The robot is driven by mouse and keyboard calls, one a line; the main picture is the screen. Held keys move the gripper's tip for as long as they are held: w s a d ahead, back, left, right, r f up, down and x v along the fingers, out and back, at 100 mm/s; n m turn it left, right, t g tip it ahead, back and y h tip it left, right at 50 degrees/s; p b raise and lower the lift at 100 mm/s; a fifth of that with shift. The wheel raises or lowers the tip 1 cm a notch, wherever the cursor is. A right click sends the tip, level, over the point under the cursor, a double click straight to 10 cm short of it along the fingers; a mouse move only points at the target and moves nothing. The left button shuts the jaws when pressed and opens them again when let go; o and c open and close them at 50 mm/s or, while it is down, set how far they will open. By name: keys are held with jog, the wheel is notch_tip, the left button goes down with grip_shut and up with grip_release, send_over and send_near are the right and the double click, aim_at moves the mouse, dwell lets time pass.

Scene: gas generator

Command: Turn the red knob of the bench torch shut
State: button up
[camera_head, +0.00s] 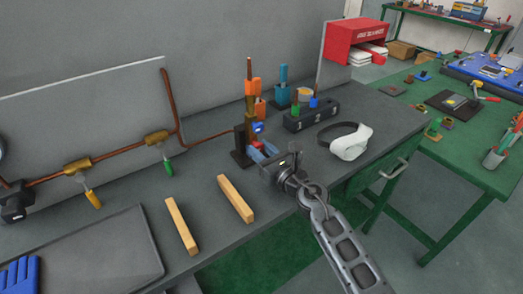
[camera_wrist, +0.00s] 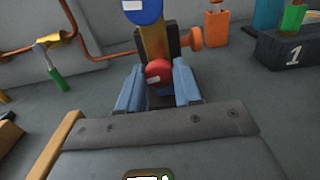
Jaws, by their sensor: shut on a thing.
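The bench torch is an upright brass-coloured stem (camera_wrist: 152,42) with a dark block behind it, standing on the grey bench. Its red knob (camera_wrist: 158,73) faces the wrist camera, low on the torch. A blue knob (camera_wrist: 143,10) sits above it, also visible in the head view (camera_head: 258,127). My gripper (camera_wrist: 158,84) has its two blue fingers on either side of the red knob and is shut on it. In the head view my gripper (camera_head: 262,150) reaches the torch from the front right, and its fingers partly hide the red knob.
Copper pipe (camera_head: 205,136) with yellow valves runs behind on the left. Two wooden bars (camera_head: 236,198) lie in front. Bare bench surrounds the torch's front.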

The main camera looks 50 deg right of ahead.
jog(key=shift+m, duration=0.3)
jog(key=m+p, duration=0.2)
jog(key=m, duration=0.2)
jog(key=shift+r+m, duration=0.1)
jog(key=shift+m, duration=0.2)
jog(key=m, duration=0.4)
jog(key=shift+m+p, duration=0.3)
jog(key=shift+p, duration=0.1)
jog(key=m, duration=0.5)
jog(key=shift+a, duration=0.1)
jog(key=m, duration=0.4)
jog(key=shift+m, duration=0.5)
jog(key=o, duration=1)
jog(key=shift+o, duration=0.2)
jog(key=shift+s, duration=0.1)
